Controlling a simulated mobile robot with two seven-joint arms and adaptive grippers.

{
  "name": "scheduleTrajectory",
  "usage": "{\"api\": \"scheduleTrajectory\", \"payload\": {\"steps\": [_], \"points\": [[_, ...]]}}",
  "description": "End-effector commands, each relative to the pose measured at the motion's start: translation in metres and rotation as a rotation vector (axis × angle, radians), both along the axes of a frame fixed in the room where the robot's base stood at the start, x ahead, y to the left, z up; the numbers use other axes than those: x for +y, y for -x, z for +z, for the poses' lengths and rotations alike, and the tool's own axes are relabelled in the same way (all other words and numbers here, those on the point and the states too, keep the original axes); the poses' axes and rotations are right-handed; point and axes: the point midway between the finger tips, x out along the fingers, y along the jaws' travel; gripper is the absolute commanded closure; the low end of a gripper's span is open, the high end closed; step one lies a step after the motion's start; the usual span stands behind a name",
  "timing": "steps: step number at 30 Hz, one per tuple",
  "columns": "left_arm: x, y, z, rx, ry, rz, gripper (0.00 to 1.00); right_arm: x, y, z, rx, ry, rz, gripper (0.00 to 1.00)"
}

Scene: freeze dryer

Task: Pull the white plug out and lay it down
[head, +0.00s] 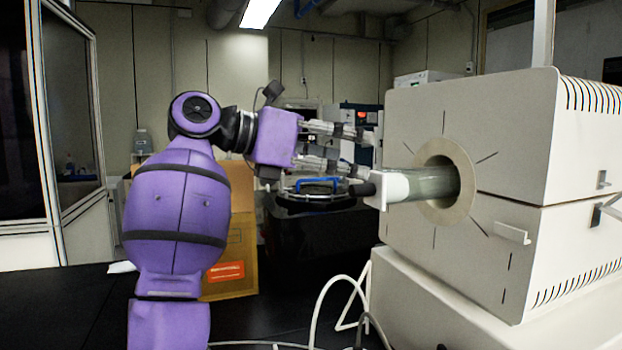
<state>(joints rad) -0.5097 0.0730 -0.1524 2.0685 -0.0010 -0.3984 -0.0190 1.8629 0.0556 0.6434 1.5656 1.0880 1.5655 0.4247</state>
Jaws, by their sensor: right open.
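The white plug (394,187) sits at the left end of the glass tube (432,183) that sticks out of the furnace's round opening. A dark knob (363,188) projects from the plug's left side. My right gripper (370,155) is open and points right, with one finger above the other. Its lower fingertip shows just above the knob, and its upper fingertip is higher, near the furnace's left side. Nothing shows between the fingers. Whether the lower finger touches the knob or plug, I cannot tell. My left gripper is not in view.
The large white furnace (480,130) fills the right side. A cardboard box (240,255) stands behind my right arm. A dark round device with a blue handle (315,190) is behind the gripper. White cables (330,290) loop over the black bench (60,310), which is clear at front left.

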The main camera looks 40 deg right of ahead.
Motion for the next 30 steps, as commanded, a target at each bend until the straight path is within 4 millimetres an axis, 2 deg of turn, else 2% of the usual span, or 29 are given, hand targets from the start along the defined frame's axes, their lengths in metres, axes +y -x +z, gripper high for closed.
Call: {"api": "scheduleTrajectory", "payload": {"steps": [1,3,7,14,21,25,30], "points": [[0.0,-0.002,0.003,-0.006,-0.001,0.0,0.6,0.005,0.001,-0.014,-0.03,-0.061,-0.013,0.28],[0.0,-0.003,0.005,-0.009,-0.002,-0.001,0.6,0.01,0.002,-0.029,-0.06,-0.119,-0.031,0.28],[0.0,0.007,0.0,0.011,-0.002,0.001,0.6,0.013,0.007,-0.04,-0.088,-0.16,-0.058,0.28],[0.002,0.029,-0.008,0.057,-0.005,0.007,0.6,-0.011,0.015,-0.051,-0.091,-0.157,-0.063,0.28],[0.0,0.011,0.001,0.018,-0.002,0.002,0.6,-0.042,0.025,-0.063,-0.09,-0.154,-0.062,0.28],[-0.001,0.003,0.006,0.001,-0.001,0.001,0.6,-0.05,0.028,-0.067,-0.091,-0.154,-0.061,0.28],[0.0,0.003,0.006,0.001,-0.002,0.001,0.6,-0.053,0.029,-0.069,-0.09,-0.154,-0.06,0.28]]}}
